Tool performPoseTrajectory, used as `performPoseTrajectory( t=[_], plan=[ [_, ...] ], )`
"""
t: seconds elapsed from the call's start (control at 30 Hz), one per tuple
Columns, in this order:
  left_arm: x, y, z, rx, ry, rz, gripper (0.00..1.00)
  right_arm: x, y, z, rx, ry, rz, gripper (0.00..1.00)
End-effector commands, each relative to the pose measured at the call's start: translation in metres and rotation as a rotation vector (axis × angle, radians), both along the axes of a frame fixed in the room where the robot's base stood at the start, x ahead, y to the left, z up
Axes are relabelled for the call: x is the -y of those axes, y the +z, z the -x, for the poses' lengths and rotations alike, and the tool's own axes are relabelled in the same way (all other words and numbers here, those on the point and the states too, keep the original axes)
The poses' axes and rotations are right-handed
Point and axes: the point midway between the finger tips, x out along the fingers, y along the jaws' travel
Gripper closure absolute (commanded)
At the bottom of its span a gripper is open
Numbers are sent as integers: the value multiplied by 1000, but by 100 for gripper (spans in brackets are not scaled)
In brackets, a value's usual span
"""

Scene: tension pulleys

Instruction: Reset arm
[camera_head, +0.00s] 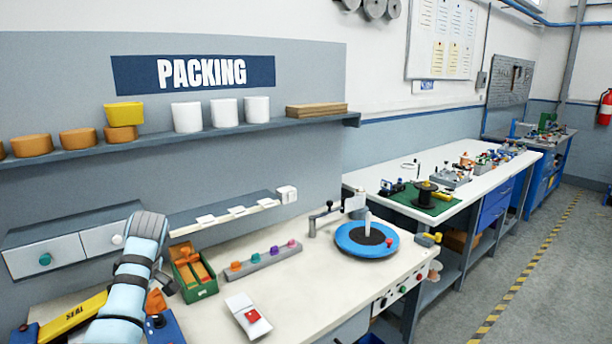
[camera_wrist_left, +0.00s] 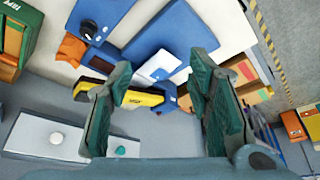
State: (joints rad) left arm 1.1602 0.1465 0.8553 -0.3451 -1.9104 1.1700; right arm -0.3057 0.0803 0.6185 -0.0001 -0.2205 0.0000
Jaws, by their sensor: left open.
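My left arm rises from the bottom left of the head view, in front of the packing bench (camera_head: 310,305). Its gripper is mostly hidden behind the arm there. In the left wrist view my left gripper (camera_wrist_left: 163,82) is open, its two green-grey fingers wide apart with nothing held between them. Beyond the fingers lies a yellow and black sealing tool (camera_wrist_left: 146,97), whose yellow body (camera_head: 72,313) also shows beside my arm in the head view. My right gripper is in neither view.
A green box of orange parts (camera_head: 193,273), a grey strip with colored knobs (camera_head: 264,261), a white card with a red patch (camera_head: 248,316) and a blue turntable (camera_head: 350,241) stand on the bench. A shelf (camera_head: 235,131) runs above. The aisle floor (camera_head: 550,255) is clear.

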Motion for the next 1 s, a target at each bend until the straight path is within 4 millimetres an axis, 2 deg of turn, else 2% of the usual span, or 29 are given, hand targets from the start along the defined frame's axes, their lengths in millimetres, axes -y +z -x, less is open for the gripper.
performPoseTrajectory(
  t=[0.27, 0.37, 0.47, 0.6, 0.7, 0.83, 1.0],
  plan=[
    [6, -64, 17, -34, -182, -5, 54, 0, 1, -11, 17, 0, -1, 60],
    [13, -98, 32, -54, -294, -7, 54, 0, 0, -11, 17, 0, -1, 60],
    [22, -137, 56, -76, -438, -10, 54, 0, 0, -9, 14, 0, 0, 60],
    [39, -185, 104, -105, -661, -13, 54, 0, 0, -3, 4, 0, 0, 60],
    [52, -210, 146, -121, -825, -15, 54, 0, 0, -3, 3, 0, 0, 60],
    [71, -228, 201, -134, -1023, -17, 54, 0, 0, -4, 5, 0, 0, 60],
    [93, -229, 266, -138, -1243, -21, 54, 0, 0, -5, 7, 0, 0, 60]
  ],
)
